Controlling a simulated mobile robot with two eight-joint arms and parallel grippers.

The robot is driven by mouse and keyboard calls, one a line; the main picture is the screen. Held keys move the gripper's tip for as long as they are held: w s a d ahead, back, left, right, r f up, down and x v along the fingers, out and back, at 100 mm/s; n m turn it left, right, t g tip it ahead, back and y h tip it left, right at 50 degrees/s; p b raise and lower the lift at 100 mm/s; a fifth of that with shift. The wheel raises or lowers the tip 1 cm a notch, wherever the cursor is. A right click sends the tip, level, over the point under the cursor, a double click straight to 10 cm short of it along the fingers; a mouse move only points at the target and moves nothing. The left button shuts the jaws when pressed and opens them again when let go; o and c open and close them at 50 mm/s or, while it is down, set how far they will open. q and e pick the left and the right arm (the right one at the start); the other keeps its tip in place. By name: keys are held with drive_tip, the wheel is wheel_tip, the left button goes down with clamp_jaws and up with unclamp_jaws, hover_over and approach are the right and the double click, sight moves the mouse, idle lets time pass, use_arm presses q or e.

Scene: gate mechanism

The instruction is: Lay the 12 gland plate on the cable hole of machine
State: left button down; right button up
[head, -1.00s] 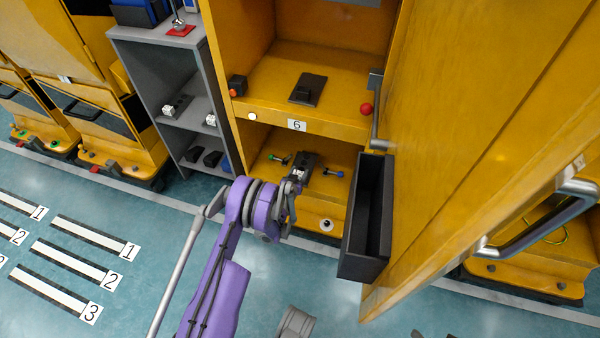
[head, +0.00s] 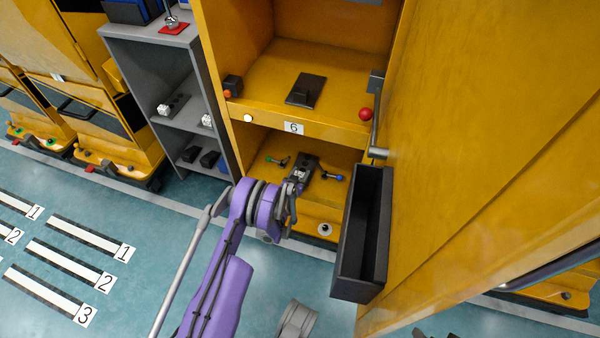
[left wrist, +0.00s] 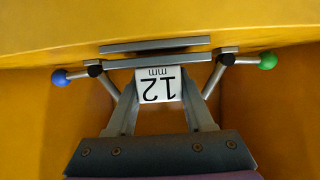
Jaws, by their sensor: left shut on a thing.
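The 12 gland plate shows in the left wrist view as a white block marked "12 mm" (left wrist: 158,86), upside down, with a grey plate edge at its far end. My left gripper (left wrist: 158,98) is shut on this block, one finger on each side. In the head view, my left gripper (head: 297,184) is in the lower compartment of the yellow machine (head: 270,205), at a dark grey fitting (head: 305,164). A long grey bar (left wrist: 155,44) lies just beyond the plate edge. I cannot tell whether they touch. The cable hole is not visible.
Levers with a green knob (left wrist: 267,60) and a blue knob (left wrist: 60,78) flank the plate closely. A dark bin (head: 363,230) and the open yellow door (head: 480,140) stand right. The shelf above, labelled 6 (head: 293,128), holds a dark plate (head: 306,90).

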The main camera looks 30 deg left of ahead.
use_arm(q)
drive_tip(key=shift+f, duration=0.1)
drive_tip(key=shift+f, duration=0.2)
idle(0.4)
drive_tip(key=shift+c, duration=1)
unclamp_jaws()
drive_tip(key=shift+f, duration=0.1)
